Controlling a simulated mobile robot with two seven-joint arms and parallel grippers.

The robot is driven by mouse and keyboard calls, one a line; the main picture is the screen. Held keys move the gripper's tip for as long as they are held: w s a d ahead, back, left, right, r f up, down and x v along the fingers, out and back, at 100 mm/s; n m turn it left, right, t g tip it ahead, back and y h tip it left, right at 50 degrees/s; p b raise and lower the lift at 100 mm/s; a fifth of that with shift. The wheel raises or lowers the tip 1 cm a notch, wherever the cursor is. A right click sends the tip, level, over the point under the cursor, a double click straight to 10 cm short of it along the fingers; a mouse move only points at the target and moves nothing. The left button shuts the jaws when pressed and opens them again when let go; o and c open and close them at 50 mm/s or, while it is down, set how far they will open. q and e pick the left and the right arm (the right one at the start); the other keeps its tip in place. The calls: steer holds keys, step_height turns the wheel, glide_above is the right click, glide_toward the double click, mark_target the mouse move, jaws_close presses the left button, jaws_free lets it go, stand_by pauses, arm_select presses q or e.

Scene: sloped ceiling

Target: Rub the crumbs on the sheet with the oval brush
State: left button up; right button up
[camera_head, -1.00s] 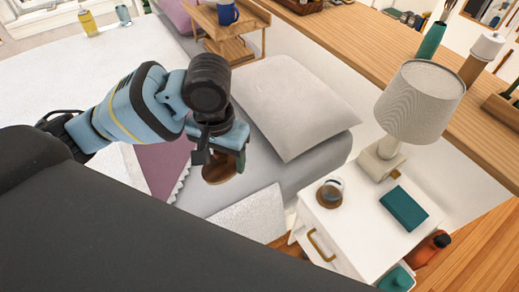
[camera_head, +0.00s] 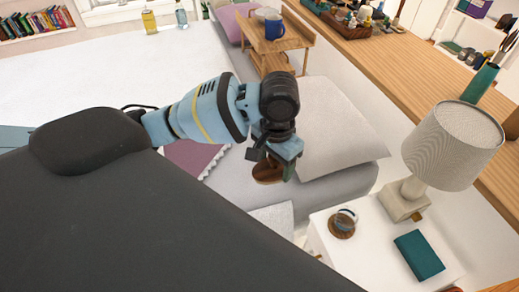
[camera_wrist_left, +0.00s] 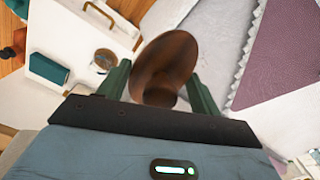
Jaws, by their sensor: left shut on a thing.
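My left gripper (camera_head: 277,166) is shut on the brown oval brush (camera_head: 268,171) and holds it over the bed beside the pillow. In the left wrist view the brush (camera_wrist_left: 166,62) sits between the green fingers, its rounded brown face filling the middle. The grey sheet (camera_head: 236,177) lies below and around the brush; whether they touch I cannot tell. I cannot make out any crumbs in either view. My right gripper is not in view.
A pale pillow (camera_head: 335,125) lies right of the gripper. A white nightstand (camera_head: 378,240) holds a lamp (camera_head: 452,145), a teal book (camera_head: 419,255) and a cup (camera_head: 345,218). A wooden tray stand (camera_head: 274,45) with a blue mug is at the back. A purple cloth (camera_head: 200,157) lies left.

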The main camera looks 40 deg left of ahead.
arm_select(q)
steer(key=w+a+f+m+p, duration=0.1)
steer(key=w+a+f+m, duration=0.2)
steer(key=f, duration=0.3)
steer(key=w+a+f+m+p, duration=0.1)
steer(key=w+a+f+m, duration=0.1)
steer(key=a+f+m, duration=0.3)
step_height(320, 180, down, 3)
steer(key=shift+w+r+m+p, duration=0.2)
steer(key=shift+w+m+p, duration=0.2)
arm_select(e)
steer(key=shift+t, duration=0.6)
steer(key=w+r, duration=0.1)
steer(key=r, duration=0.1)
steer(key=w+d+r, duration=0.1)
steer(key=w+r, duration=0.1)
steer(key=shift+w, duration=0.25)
arm_select(q)
steer(key=shift+f, duration=0.1)
